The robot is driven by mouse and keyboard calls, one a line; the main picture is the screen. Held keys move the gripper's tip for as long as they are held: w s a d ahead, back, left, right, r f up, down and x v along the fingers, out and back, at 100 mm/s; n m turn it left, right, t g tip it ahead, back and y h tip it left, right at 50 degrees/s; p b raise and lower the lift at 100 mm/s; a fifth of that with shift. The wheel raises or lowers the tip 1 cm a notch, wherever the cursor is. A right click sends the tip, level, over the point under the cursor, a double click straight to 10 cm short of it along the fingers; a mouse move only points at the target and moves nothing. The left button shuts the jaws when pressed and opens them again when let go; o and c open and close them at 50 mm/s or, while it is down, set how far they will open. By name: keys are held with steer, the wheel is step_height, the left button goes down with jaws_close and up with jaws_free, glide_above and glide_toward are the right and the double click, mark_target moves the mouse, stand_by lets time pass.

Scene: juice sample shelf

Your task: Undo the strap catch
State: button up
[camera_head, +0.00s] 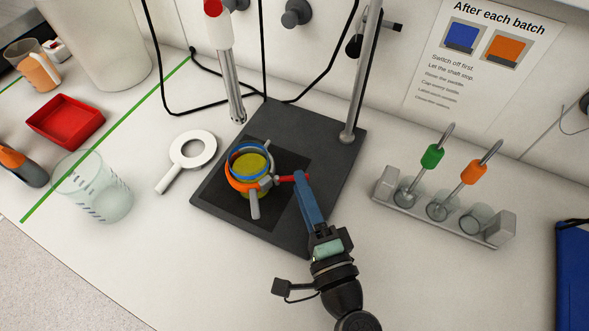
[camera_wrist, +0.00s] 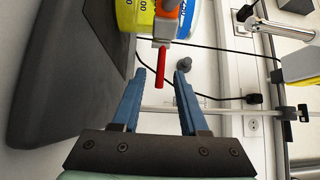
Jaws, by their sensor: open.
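A cup of yellow juice (camera_head: 256,168) stands on the dark base plate (camera_head: 335,150). An orange strap (camera_head: 238,185) and a blue band (camera_head: 240,150) go around it, with a grey peg in front. The strap's catch is a red lever (camera_head: 290,178) sticking out to the right. My gripper (camera_head: 300,182) reaches it from the front right with blue fingers. In the wrist view the red lever (camera_wrist: 165,80) lies between the two open fingers of my gripper (camera_wrist: 161,76), with a visible gap on both sides. The lever's root is at a grey block below the orange part.
A metal mixer shaft (camera_head: 230,90) hangs behind the cup, and a stand pole (camera_head: 362,75) rises at the back right. A jar rack (camera_head: 418,207) stands right. Black cables run behind.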

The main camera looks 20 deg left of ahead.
steer(key=b+v, duration=0.1)
steer(key=v, duration=0.6)
stand_by(0.4)
